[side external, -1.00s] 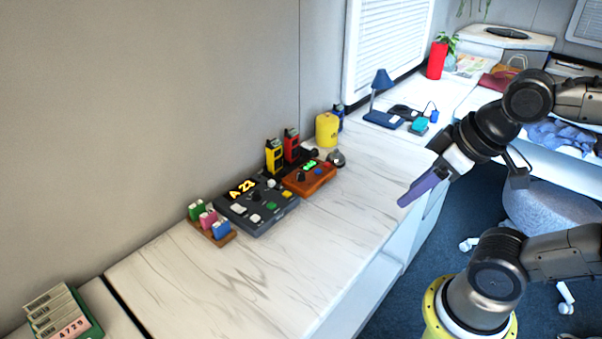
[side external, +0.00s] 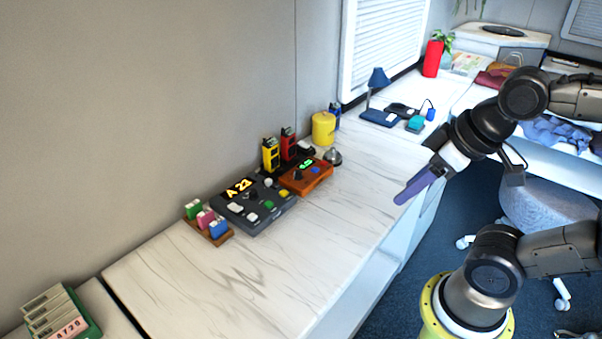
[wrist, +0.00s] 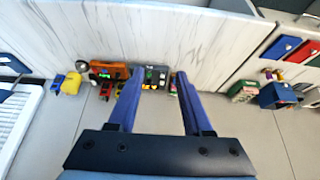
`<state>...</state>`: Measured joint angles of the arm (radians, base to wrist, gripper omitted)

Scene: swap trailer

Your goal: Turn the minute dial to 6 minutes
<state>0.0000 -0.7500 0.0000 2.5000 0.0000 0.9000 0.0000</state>
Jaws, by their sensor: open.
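An orange box (side external: 318,182) with a green lit display (side external: 306,163) and a dark dial (side external: 298,175) sits on the white counter in the side view. Its digits are too small to read surely, and which way the dial points cannot be told. The box also shows in the wrist view (wrist: 113,71), left of my fingers. Beside it stands a grey console (side external: 273,214) with a yellow display reading A 23, a knob and several coloured buttons. My gripper (side external: 399,200) has purple fingers. It is open and empty, above the counter's front edge and well apart from both boxes.
Yellow and red handheld units (side external: 271,155) stand behind the boxes. A yellow cylinder (side external: 324,129) and a silver bell (side external: 332,156) are beyond. A wooden rack (side external: 216,240) with coloured tags stands left of the console. The counter's front part (side external: 330,222) is clear.

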